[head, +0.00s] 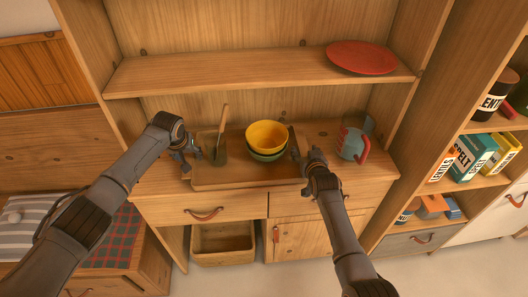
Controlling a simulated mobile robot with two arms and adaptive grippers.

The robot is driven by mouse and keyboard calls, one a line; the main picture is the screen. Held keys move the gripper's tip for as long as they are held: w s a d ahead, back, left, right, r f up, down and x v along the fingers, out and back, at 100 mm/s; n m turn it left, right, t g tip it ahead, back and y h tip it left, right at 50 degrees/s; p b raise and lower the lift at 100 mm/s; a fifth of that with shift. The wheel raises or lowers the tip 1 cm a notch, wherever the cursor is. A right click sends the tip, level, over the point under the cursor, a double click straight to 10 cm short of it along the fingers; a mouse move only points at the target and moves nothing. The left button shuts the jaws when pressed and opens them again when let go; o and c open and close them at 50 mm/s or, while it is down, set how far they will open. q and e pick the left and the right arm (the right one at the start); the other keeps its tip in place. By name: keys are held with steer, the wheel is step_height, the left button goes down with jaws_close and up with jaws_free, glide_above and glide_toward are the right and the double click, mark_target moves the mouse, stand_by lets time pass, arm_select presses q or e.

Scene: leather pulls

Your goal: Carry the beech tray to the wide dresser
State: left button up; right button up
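The beech tray (235,183) rests on, or just over, the top of a wooden dresser (368,187). It carries a stack of bowls, a yellow one (266,134) on top of green (268,155), and a dark green cup (219,152) with a wooden handle sticking up. My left gripper (190,153) is at the tray's left end. My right gripper (303,160) is at its right end. The fingertips are too small and partly hidden to tell whether they are closed on the tray.
A blue-grey pitcher with a red handle (353,140) stands right of the tray. A red plate (361,57) lies on the shelf above. An open drawer or crate (222,247) sits below. A shelf with cartons (470,158) is at right, a cushioned bench (105,238) at left.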

arm_select(q)
steer(key=shift+s+r, duration=0.15)
steer(key=shift+r, duration=0.35)
arm_select(e)
steer(key=shift+f, duration=0.1)
arm_select(q)
steer(key=v, duration=1.1)
arm_select(e)
steer(key=v, duration=1.2)
arm_select(q)
steer(key=shift+d+f, duration=0.1)
